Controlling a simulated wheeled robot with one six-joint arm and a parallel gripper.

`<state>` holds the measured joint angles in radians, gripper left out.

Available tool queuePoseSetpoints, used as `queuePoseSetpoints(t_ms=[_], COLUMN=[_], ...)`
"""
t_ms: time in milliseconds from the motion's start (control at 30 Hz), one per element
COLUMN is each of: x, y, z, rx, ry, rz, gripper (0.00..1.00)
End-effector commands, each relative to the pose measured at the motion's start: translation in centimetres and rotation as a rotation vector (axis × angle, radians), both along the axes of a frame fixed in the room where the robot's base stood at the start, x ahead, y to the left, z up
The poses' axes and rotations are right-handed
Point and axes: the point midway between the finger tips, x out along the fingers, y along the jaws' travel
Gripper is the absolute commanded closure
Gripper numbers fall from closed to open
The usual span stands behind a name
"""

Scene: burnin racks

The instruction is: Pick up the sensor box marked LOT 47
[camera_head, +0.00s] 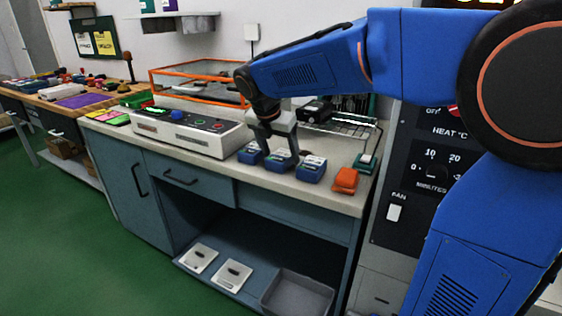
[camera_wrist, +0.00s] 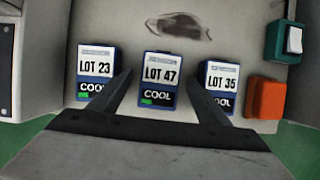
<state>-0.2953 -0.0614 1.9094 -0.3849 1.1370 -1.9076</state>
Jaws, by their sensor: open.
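The sensor box marked LOT 47 (camera_wrist: 158,82) is blue with a white label and a green light beside the word COOL. It stands in the middle of a row of three boxes on the counter; it also shows in the head view (camera_head: 281,160). My gripper (camera_wrist: 158,80) is open, with one finger on each side of this box; I cannot tell whether they touch it. The LOT 23 box (camera_wrist: 96,70) is to the left and the LOT 35 box (camera_wrist: 219,82) to the right. The fingers partly cover the lower parts of both.
An orange block (camera_wrist: 266,98) and a teal switch box (camera_wrist: 285,42) lie to the right. A white control panel (camera_head: 190,131) stands left of the boxes. A wire rack (camera_head: 340,123) is behind them. The counter's front edge (camera_head: 330,204) is close to the row.

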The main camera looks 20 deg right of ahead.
Motion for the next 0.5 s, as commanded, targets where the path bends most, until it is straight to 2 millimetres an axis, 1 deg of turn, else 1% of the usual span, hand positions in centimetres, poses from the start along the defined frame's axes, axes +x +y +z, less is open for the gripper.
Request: queuePoseSetpoints(t_ms=[500], x=[0.01], y=[0.00], z=[-0.45], rx=[0.000], ry=[0.000], rz=[0.000], gripper=[0.30])
